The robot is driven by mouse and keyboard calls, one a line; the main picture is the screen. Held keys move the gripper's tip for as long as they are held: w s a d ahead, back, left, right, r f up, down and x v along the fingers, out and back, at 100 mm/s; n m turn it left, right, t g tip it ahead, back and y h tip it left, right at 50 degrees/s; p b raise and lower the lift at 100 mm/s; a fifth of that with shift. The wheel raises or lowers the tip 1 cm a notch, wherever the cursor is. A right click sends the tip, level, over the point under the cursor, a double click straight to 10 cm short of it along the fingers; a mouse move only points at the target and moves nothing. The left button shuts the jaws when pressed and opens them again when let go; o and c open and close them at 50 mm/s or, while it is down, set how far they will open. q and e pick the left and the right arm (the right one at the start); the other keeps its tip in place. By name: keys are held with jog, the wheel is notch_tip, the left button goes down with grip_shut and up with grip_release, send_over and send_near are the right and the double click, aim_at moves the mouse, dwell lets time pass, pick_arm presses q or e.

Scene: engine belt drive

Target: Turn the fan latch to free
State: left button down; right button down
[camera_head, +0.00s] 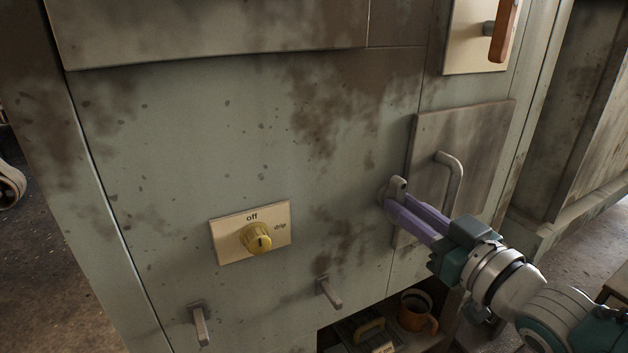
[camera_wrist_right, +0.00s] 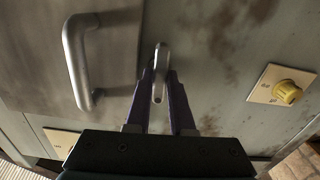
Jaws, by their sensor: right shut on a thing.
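A small grey latch lever (camera_head: 397,186) stands on the cabinet front at the left edge of a grey-brown door panel. I see no label on it. My right gripper (camera_head: 390,205), with long purple fingers, reaches it from the lower right and is shut on it. In the right wrist view the lever (camera_wrist_right: 159,70) lies between the tips of the right gripper (camera_wrist_right: 158,85). The fingers hide part of it. My left gripper is not in view.
The door panel (camera_head: 485,130) has a bent grey handle (camera_head: 452,180) close to my right gripper. A yellow knob (camera_head: 257,239) sits on an "off/drip" plate. Two grey pegs (camera_head: 330,292) (camera_head: 201,326) stick out below. An orange lever (camera_head: 504,30) is at top right. An orange mug (camera_head: 416,314) stands on the low shelf.

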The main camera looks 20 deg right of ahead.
jog(key=shift+m, duration=0.5)
jog(key=c, duration=0.8)
grip_release()
jog(key=shift+s, duration=0.3)
jog(key=s, duration=0.3)
jog(key=s+p, duration=0.1)
jog(key=s, duration=0.2)
jog(key=s+p, duration=0.1)
jog(key=s, duration=0.2)
jog(key=shift+s+d, duration=0.2)
jog(key=shift+d, duration=0.15)
